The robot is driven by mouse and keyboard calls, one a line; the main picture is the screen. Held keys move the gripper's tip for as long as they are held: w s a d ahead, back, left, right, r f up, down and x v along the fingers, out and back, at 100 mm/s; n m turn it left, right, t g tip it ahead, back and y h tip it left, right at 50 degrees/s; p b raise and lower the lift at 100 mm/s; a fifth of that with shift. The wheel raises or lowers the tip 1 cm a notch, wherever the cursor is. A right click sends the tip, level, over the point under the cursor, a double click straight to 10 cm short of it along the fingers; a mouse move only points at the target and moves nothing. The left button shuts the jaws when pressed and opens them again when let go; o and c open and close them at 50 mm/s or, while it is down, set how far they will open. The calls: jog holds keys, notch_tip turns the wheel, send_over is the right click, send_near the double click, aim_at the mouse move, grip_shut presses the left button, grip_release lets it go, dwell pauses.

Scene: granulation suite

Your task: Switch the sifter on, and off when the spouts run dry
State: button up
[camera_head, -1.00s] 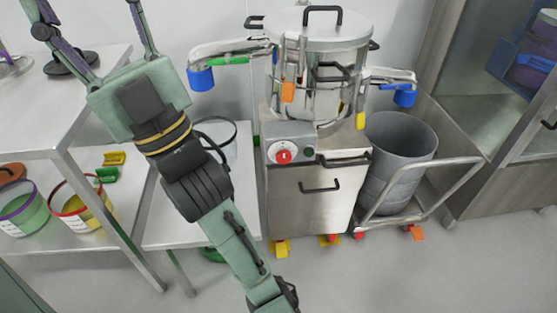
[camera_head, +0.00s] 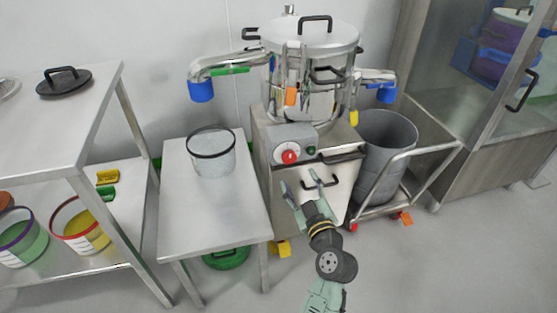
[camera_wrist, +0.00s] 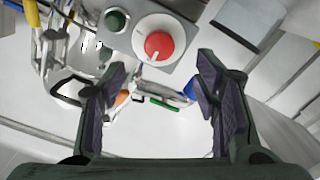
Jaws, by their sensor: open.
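The sifter (camera_head: 312,45) is a round steel vessel with a lid, on a steel cabinet. Its control box (camera_head: 280,139) carries a red knob (camera_head: 290,156) on a white disc and a green button (camera_head: 310,150). In the wrist view the red knob (camera_wrist: 159,46) and green button (camera_wrist: 117,21) show close up. My gripper (camera_head: 305,190) is open and empty in front of the cabinet, below the control box. The left spout (camera_head: 201,91) has a blue end above a clear container (camera_head: 211,152). The right spout (camera_head: 387,93) has a blue end above a grey bin (camera_head: 388,140). No flow from either spout is discernible.
The container stands on a low steel table (camera_head: 190,205) left of the sifter. A cart frame (camera_head: 425,165) holds the bin at right. A shelf table with tubs (camera_head: 78,228) is at far left, and a glass-door cabinet (camera_head: 480,130) at right. Floor in front is free.

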aim_at(290, 160)
jog(key=p+x, duration=0.3)
jog(key=x, duration=0.7)
jog(key=shift+c, duration=0.6)
jog(key=shift+s, duration=0.1)
jog(key=c, duration=1)
